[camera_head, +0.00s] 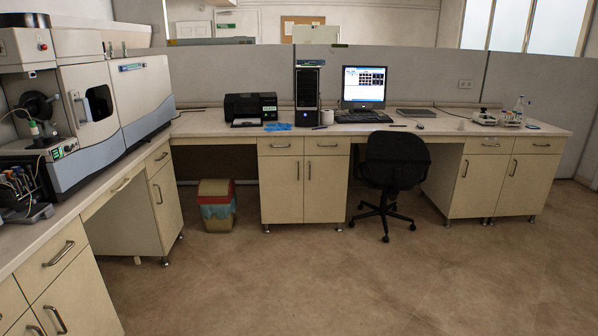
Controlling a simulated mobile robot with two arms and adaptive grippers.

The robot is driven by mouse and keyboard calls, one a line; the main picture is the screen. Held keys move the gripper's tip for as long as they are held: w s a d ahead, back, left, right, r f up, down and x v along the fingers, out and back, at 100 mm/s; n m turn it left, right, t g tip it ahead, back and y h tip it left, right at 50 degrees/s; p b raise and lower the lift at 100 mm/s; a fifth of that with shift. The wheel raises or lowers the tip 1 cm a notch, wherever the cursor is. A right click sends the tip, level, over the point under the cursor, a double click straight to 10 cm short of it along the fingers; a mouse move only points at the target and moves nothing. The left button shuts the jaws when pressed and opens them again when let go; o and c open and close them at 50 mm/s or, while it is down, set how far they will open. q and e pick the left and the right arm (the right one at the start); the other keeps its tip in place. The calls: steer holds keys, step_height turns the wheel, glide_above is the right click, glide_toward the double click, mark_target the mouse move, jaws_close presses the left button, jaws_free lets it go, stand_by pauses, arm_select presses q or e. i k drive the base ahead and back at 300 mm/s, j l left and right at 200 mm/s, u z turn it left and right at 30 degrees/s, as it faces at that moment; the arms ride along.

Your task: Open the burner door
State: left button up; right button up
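The plasma spectrometer (145,95) is a large white and blue-grey instrument on the bench at the left. A door with a dark rounded window (98,103) is on its front, and it looks closed. A metal handle (79,107) is at the left of that window. To its left is an open bay with a dark round part (38,105) and a small white and green piece. I cannot tell for sure which panel is the burner door. Neither of my grippers is in view.
The bench (92,197) with cabinets runs along the left and back. A black office chair (391,165) stands at the back bench, and a bin (216,205) is under it. A printer, computer and monitor (363,86) are on top. The floor (290,275) in front is clear.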

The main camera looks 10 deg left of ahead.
mark_target(87, 92)
steer(key=i+u, duration=0.1)
steer(key=i, duration=0.55)
steer(key=i+l+u, duration=0.15)
steer(key=i, duration=0.5)
steer(key=i+l+u, duration=0.1)
steer(key=i, duration=0.55)
